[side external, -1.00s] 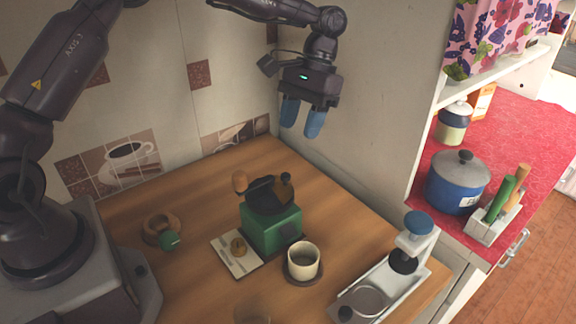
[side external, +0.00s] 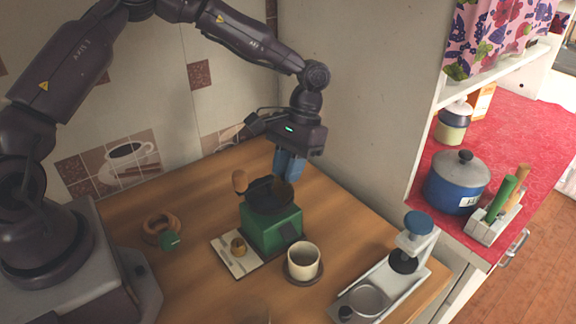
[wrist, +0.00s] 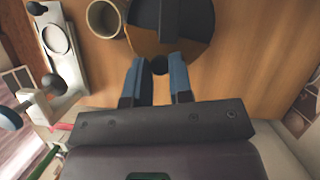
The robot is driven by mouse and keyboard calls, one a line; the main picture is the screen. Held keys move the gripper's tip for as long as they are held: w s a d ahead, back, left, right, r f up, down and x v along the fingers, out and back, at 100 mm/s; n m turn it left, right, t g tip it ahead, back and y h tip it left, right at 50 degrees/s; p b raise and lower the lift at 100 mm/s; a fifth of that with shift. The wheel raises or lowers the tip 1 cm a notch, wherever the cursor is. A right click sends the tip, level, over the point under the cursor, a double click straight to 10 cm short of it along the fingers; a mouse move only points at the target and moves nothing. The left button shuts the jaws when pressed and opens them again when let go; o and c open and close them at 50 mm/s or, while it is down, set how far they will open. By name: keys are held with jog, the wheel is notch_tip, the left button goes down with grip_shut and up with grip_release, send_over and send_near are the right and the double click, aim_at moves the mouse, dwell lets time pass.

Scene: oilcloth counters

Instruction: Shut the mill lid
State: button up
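The mill (side external: 272,228) is a green box with a dark round top and a crank with a wooden knob (side external: 240,181) on its left. The lid is a dark shape at the top's right side, partly hidden by my fingers; its exact angle is unclear. My gripper (side external: 289,178) has blue fingertips pointing down, close above and behind the mill's right side. In the wrist view a small dark round knob (wrist: 159,65) shows between the two parted fingertips; contact with it cannot be told. The mill's dark top (wrist: 198,35) lies just beyond them.
A cream cup (side external: 304,259) on a dark saucer stands close to the mill's right front. A pale tray (side external: 232,262) with a small brass piece lies at its left front. A white stand (side external: 385,282) is at right, a wooden ring (side external: 161,225) at left. Walls stand behind.

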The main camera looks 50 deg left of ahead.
grip_shut()
jog(key=shift+s+d+m+y, duration=0.1)
jog(key=shift+d+m+y, duration=0.2)
jog(key=shift+m, duration=0.45)
jog(key=shift+s+d+m+y, duration=0.15)
jog(key=shift+m+y, duration=0.15)
jog(key=shift+m, duration=0.45)
jog(key=shift+w, duration=0.1)
jog(key=o, duration=0.6)
grip_release()
jog(key=v, duration=1.3)
